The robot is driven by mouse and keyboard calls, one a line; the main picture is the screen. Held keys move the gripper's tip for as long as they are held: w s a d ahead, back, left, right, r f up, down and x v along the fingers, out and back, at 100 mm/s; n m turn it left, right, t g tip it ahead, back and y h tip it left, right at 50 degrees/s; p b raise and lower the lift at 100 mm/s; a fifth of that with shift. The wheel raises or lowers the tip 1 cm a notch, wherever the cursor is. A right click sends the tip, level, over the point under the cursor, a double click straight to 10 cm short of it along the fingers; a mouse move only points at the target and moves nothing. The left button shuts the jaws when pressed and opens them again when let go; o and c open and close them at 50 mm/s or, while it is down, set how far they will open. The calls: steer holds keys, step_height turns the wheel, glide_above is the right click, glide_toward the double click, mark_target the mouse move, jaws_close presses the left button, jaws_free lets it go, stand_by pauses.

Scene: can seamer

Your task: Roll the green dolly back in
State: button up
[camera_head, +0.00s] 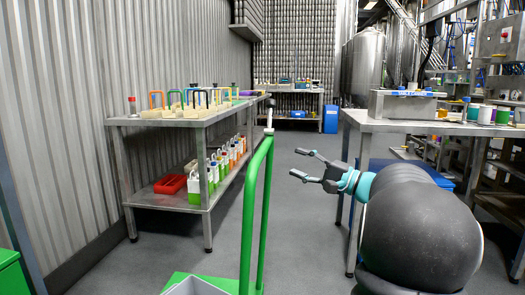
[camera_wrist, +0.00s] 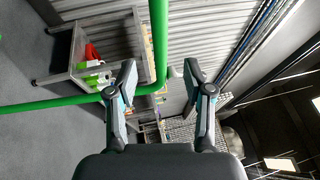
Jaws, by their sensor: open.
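The green dolly shows in the head view as an upright tube handle (camera_head: 247,225) with a green base (camera_head: 180,282) cut off at the bottom edge. A grey-white box edge (camera_head: 195,287) shows on the base. My gripper (camera_head: 297,162) is open and empty, to the right of the handle, with its fingers pointing left toward it. In the wrist view the open fingers of my gripper (camera_wrist: 159,68) frame the green handle (camera_wrist: 158,35) in the picture. Its other tube runs left behind one finger. No contact shows, and the depth gap is hard to tell.
A steel bench (camera_head: 160,120) with colored-handled items stands at left, bottles (camera_head: 222,163) and a red tray (camera_head: 170,184) on its lower shelf. A steel table (camera_head: 415,125) stands at right, near my arm. A blue bin (camera_head: 331,118) is far back. The middle aisle floor is clear.

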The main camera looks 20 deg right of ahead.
mark_target(263, 150)
steer(key=x, duration=1.2)
steer(key=shift+w+a, duration=0.1)
steer(key=shift+a, duration=0.05)
steer(key=shift+f, duration=0.1)
jaws_close()
